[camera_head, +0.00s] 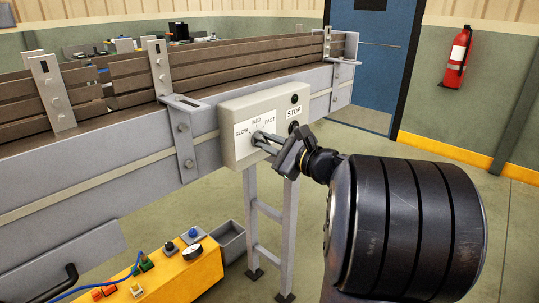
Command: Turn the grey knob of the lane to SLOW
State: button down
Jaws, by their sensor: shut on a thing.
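A pale control box (238,154) is fixed to the side of the conveyor lane. Its white dial plate (243,140) reads SLOW on the left, MID at the top and FAST on the right. My gripper (263,141) reaches in from the right and is shut on the grey knob at the dial. The fingers hide most of the knob, so I cannot tell exactly which mark it points to. A STOP label (294,113) sits to the right of the dial, with a dark round part above it.
The conveyor's metal side rail (110,165) runs across the left. A yellow box with buttons (180,272) and a grey bin (232,243) stand below. The box's grey stand (290,235) is under it. A red extinguisher (457,60) hangs beside a blue door (372,50).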

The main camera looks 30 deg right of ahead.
jog(key=shift+n+b, duration=0.5)
jog(key=c, duration=1.4)
grip_release()
jog(key=v, duration=1)
jog(key=shift+s, duration=0.4)
jog(key=shift+d, duration=0.1)
jog(key=x, duration=1.1)
jog(key=shift+s, duration=0.1)
